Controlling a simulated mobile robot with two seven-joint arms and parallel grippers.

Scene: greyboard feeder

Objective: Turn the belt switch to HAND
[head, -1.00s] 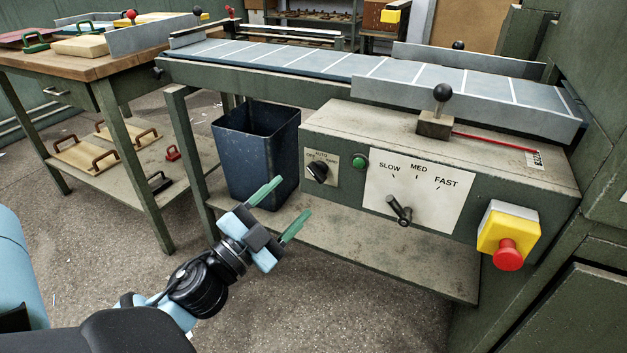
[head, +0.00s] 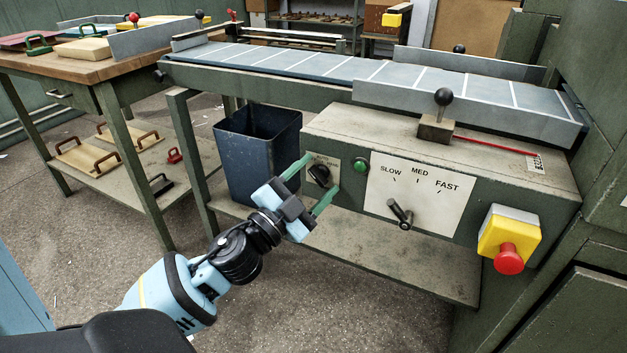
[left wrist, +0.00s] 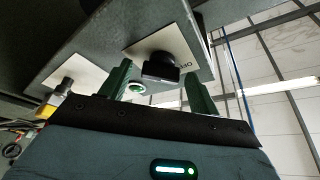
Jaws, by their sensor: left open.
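The belt switch (head: 319,175) is a black rotary knob on a small pale plate at the left end of the control box front. The plate's lettering is partly covered by a finger and too small to read surely. In the left wrist view the knob (left wrist: 160,68) shows between the two green fingers. My left gripper (head: 317,174) is open, with one finger up-left of the knob and the other down-right of it. I cannot tell whether the fingers touch the knob or the panel. My right gripper is not in view.
A green button (head: 361,166) sits right of the switch. Further right are a speed dial (head: 400,214) and a red stop button (head: 508,258) on a yellow box. A blue bin (head: 258,155) stands behind the gripper. The conveyor belt (head: 330,68) runs above.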

